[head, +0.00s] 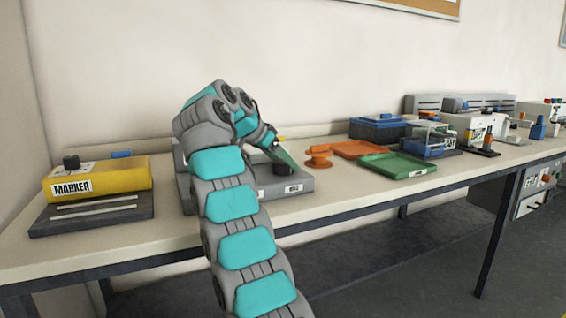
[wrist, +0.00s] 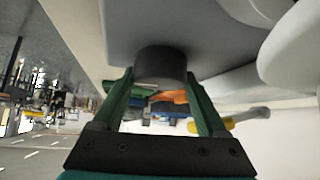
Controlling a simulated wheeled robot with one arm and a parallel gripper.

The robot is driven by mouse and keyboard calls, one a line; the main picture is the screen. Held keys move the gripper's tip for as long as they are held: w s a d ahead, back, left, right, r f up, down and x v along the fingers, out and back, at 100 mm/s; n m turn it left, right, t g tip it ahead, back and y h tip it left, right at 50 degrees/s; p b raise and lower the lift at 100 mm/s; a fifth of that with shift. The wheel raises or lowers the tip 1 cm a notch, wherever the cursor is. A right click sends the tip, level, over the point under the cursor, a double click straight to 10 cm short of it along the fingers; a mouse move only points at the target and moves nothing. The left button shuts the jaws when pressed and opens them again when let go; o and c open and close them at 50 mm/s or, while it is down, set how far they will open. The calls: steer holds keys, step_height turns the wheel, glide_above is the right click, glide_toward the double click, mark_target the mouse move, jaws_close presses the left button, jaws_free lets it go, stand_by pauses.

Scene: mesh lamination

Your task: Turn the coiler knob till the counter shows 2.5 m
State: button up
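The coiler is a grey box (head: 309,181) on the table, partly hidden behind my arm in the head view. Its dark round knob (head: 283,169) stands on top near the right side; it fills the upper middle of the wrist view (wrist: 160,66). My gripper (head: 281,158) reaches down to the knob from the upper left. In the wrist view its two green fingers (wrist: 160,73) lie on either side of the knob, with no clear gap at either tip. A small label (head: 293,188) is on the box's front. No counter reading is legible in either view.
A yellow marker unit (head: 97,181) on a dark base stands at the left. Right of the coiler are an orange spool (head: 319,157), an orange tray (head: 357,149) and a green tray (head: 398,166). A blue box (head: 377,129) and other machines stand farther right.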

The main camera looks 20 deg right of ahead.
steer(key=o, duration=0.4)
steer(key=p+v, duration=0.4)
steer(key=v, duration=0.3)
steer(key=shift+r, duration=0.15)
steer(key=shift+s+a+r, duration=0.1)
steer(key=shift+a, duration=0.2)
